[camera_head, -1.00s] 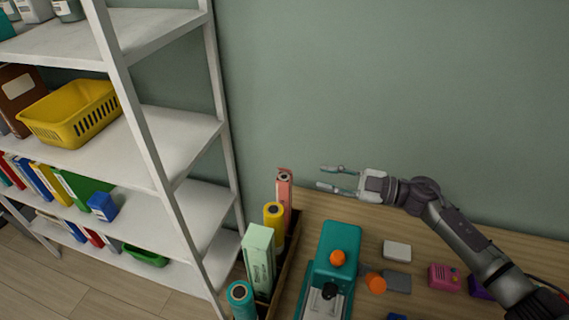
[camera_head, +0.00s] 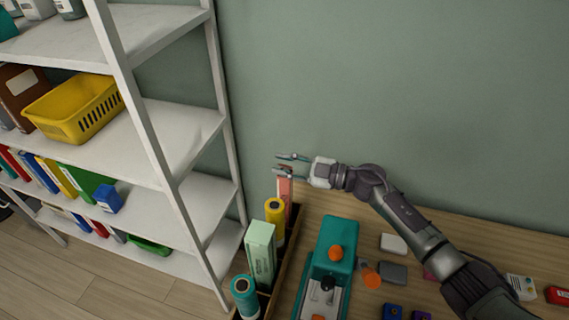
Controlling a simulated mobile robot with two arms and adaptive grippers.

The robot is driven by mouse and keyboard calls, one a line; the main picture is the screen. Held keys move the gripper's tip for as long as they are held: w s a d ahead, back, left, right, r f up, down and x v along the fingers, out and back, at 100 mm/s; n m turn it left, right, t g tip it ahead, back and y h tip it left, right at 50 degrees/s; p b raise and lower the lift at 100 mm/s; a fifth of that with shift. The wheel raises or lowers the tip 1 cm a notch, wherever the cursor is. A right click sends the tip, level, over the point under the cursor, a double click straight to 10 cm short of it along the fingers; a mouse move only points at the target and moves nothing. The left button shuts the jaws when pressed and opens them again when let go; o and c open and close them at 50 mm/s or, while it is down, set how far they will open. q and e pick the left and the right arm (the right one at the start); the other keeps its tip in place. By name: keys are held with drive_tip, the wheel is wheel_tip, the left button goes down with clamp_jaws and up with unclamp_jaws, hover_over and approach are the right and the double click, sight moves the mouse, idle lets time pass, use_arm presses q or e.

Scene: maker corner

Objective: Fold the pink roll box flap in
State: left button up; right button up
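The pink roll box (camera_head: 285,193) stands upright at the far end of the dark holder (camera_head: 292,249) on the table. Its top end, where the flap is, is largely hidden behind my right gripper (camera_head: 276,163). The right gripper is open, its two fingers apart and pointing left, with the lower finger at the top of the pink box. I cannot tell whether that finger touches the box. My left gripper is not in view.
In the holder, a yellow roll (camera_head: 275,213), a pale green box (camera_head: 261,252) and a teal roll (camera_head: 244,295) stand in front of the pink box. A teal machine (camera_head: 331,258) sits right of them. A white shelf unit (camera_head: 196,200) stands left.

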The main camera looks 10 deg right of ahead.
clamp_jaws()
drive_tip(key=shift+f, duration=0.1)
drive_tip(key=n+b, duration=0.1)
drive_tip(key=f+n+b, duration=0.1)
drive_tip(key=n+b, duration=0.1)
drive_tip(key=shift+s+a+f, duration=0.1)
drive_tip(key=shift+s+a, duration=0.05)
drive_tip(key=shift+s, duration=0.25)
drive_tip(key=shift+s+n, duration=0.1)
drive_tip(key=shift+n, duration=0.6)
drive_tip(key=shift+c, duration=1.7)
unclamp_jaws()
drive_tip(key=o, duration=0.5)
drive_tip(key=v, duration=1.2)
